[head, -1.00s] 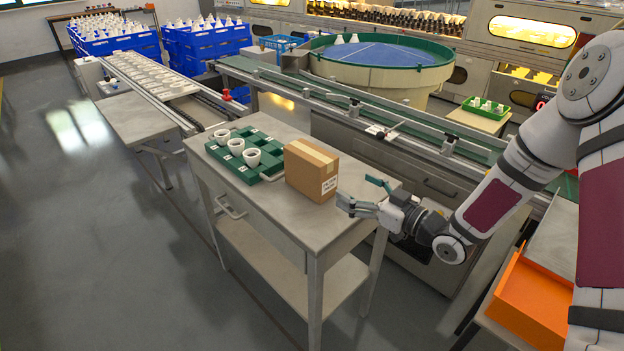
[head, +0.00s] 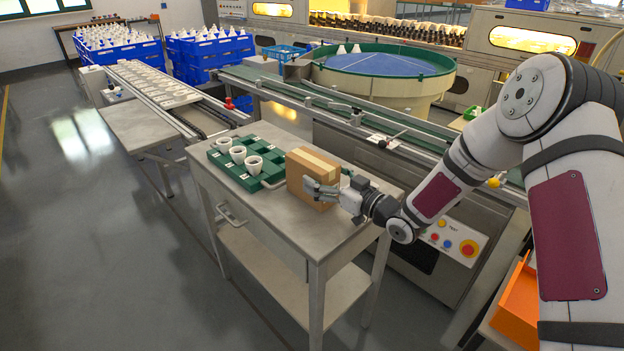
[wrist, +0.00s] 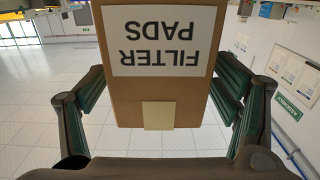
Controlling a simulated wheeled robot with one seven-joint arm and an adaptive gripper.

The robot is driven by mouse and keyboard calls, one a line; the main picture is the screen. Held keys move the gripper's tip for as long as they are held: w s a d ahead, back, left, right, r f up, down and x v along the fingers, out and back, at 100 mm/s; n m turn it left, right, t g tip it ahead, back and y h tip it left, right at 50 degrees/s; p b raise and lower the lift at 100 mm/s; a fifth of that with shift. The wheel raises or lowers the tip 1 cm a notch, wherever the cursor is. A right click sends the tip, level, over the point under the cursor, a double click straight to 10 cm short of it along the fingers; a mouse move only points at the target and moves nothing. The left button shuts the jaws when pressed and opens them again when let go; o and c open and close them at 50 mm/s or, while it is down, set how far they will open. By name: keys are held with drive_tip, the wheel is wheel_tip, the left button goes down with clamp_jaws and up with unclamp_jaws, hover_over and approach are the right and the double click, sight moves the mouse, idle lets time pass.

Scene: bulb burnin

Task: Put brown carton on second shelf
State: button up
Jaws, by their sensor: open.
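The brown carton (head: 306,167) stands upright on the top of the grey trolley table (head: 290,234), right of a green tray. In the wrist view the carton (wrist: 160,95) fills the middle, its "FILTER PADS" label appearing upside down. My gripper (head: 328,187) is open at the carton's right end in the head view, one finger in front of its near side and the other mostly hidden behind it. In the wrist view the fingers stand on both sides of the carton, with gaps showing. The trolley has a lower shelf (head: 285,280) that looks bare.
The green tray (head: 226,170) with white cups (head: 238,155) sits left of the carton. A conveyor (head: 330,102) runs behind the table. An orange bin (head: 517,310) is at the lower right. Open floor (head: 100,240) lies to the left.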

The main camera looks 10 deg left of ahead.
sight(302, 161)
drive_tip(key=shift+x, duration=1.25)
drive_tip(key=shift+r, duration=0.1)
drive_tip(key=c, duration=1.6)
